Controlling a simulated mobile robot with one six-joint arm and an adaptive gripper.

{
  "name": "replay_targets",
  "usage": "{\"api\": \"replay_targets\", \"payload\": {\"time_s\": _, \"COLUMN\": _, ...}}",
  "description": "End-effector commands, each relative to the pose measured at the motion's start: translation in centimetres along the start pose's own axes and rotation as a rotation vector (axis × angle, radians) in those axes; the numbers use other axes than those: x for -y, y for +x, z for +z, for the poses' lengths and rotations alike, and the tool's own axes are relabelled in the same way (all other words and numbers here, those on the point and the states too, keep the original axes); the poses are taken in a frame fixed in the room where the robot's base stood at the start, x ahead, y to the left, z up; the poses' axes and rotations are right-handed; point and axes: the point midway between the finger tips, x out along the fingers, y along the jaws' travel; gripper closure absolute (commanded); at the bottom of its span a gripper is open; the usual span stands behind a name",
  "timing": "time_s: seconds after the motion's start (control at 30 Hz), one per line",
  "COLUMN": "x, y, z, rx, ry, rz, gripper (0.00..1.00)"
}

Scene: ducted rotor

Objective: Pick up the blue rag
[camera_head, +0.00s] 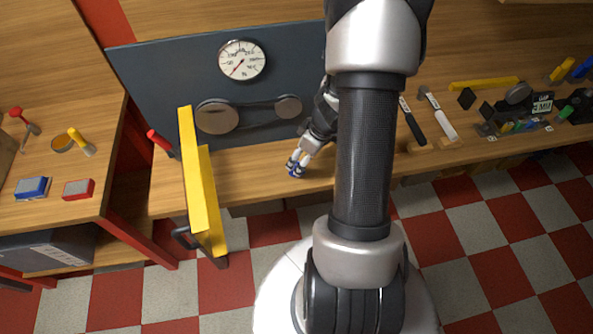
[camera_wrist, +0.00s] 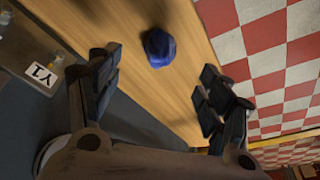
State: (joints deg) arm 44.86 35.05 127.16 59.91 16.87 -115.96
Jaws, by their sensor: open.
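The blue rag (camera_wrist: 159,48) is a small crumpled dark-blue bundle on the wooden bench top in the wrist view, near the bench edge. It lies ahead of my gripper (camera_wrist: 160,78), roughly centred between the two spread fingers. The fingers are apart and nothing is between them. In the head view my gripper (camera_head: 298,163) reaches down to the bench, with blue showing right at its fingertips; the rag (camera_head: 294,174) is mostly hidden there. I cannot tell whether a finger touches it.
Behind is a dark backboard (camera_head: 150,75) with a dial gauge (camera_head: 242,60) and two pulleys. Tools and small parts, including a white-handled tool (camera_head: 445,123), lie to the right. The left table holds blue and red blocks (camera_head: 78,189).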

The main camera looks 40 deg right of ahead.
Motion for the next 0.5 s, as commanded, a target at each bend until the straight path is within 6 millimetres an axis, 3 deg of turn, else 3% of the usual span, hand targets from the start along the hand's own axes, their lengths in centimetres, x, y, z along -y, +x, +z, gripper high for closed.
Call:
{"api": "replay_targets", "payload": {"time_s": 0.1, "x": 0.0, "y": 1.8, "z": 0.0, "rx": 0.0, "ry": 0.0, "rz": 0.0, "gripper": 0.28}}
{"api": "replay_targets", "payload": {"time_s": 0.33, "x": 0.0, "y": 3.2, "z": -0.1, "rx": 0.0, "ry": 0.0, "rz": -0.001, "gripper": 0.28}}
{"api": "replay_targets", "payload": {"time_s": 0.5, "x": 0.0, "y": 6.0, "z": -0.3, "rx": 0.0, "ry": 0.0, "rz": -0.002, "gripper": 0.28}}
